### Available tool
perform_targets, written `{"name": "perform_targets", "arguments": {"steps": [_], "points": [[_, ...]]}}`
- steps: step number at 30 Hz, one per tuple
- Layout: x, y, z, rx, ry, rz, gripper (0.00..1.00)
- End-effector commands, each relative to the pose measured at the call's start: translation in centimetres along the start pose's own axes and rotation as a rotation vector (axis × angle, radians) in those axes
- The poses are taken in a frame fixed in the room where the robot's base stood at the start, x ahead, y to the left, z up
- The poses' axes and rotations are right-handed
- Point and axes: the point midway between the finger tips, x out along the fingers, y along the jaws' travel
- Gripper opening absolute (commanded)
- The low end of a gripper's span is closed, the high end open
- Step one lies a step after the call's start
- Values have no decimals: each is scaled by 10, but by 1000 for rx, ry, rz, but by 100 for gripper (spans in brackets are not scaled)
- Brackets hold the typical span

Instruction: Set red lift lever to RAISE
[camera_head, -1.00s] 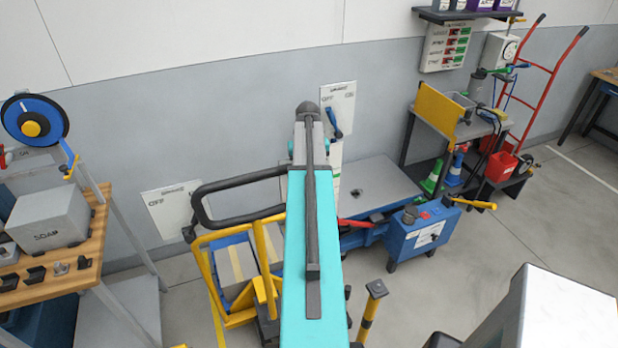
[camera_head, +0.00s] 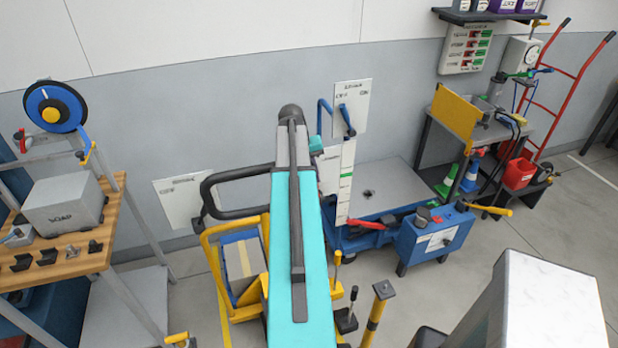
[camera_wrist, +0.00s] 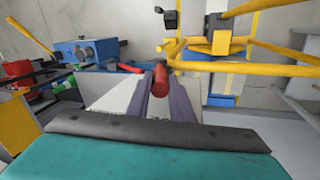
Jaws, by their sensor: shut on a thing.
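The red lift lever (camera_head: 366,224) shows in the head view at the near left side of the blue lift table (camera_head: 405,190). The arm hides my gripper in the head view. I cannot read a RAISE mark in either view.
A blue control box (camera_head: 435,238) with a yellow handle (camera_head: 490,209) stands right of the lever. A yellow-framed cart (camera_head: 212,270) with a carton is on the left. A yellow-and-black post (camera_head: 376,312) stands in front. A wooden bench (camera_head: 95,255) is at far left.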

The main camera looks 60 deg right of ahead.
Motion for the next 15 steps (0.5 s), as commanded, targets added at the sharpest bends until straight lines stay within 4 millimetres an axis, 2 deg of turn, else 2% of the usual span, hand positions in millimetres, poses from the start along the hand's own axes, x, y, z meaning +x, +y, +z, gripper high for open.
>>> {"name": "perform_targets", "arguments": {"steps": [8,9,12,15], "points": [[2,4,0,7,-4,-7,0],[2,5,0,8,-4,-7,22],[2,7,0,11,-4,-7,39],[3,8,-1,13,-4,-6,39]]}}
